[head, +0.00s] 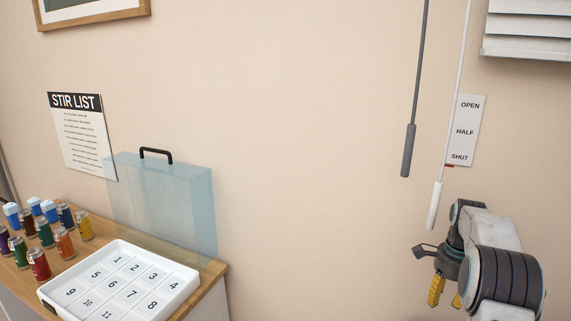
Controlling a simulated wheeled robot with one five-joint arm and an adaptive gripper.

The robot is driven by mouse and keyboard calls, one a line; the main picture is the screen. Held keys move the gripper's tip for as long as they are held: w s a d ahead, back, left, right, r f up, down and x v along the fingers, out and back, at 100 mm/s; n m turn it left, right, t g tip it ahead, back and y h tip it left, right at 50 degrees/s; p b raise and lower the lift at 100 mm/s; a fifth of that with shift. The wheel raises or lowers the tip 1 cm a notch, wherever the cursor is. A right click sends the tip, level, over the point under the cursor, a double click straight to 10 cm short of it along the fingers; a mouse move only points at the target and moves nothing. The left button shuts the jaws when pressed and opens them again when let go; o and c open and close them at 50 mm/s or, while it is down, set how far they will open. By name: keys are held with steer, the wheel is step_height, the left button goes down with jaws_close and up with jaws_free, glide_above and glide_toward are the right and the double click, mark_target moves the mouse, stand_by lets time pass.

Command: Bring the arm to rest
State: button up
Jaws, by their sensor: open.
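My gripper (446,293) is at the lower right of the head view, at the end of my white and dark arm. Its yellow fingers point down and stand apart, with nothing seen between them. The lower ends of the fingers are near the bottom edge of the picture. It hangs below the white pull rod (434,205) and appears clear of it; I cannot tell the depth between them.
A wooden counter (214,285) at lower left holds a white numbered tray (182,277), several small coloured jars (65,243) and a clear bluish box (175,200) with a black handle. The middle wall is bare.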

steer(key=s+a+f+n+g, duration=0.2)
steer(key=s+a+f+n, duration=0.3)
steer(key=s+f+n, duration=0.5)
steer(key=s+a+r+n+t+p, duration=0.1)
steer(key=s+a+r+n, duration=0.3)
steer(key=s+a+r, duration=0.4)
steer(key=s+a+r+n+p, duration=0.1)
steer(key=s+a+r+n, duration=0.4)
steer(key=s, duration=0.5)
steer(key=s+a+r+n+t+p, duration=0.1)
steer(key=a+r+t, duration=0.3)
steer(key=r, duration=0.4)
steer(key=shift+s+a+r+p, duration=0.15)
steer(key=shift+s+a+p, duration=0.15)
steer(key=shift+a, duration=0.35)
steer(key=shift+d, duration=0.2)
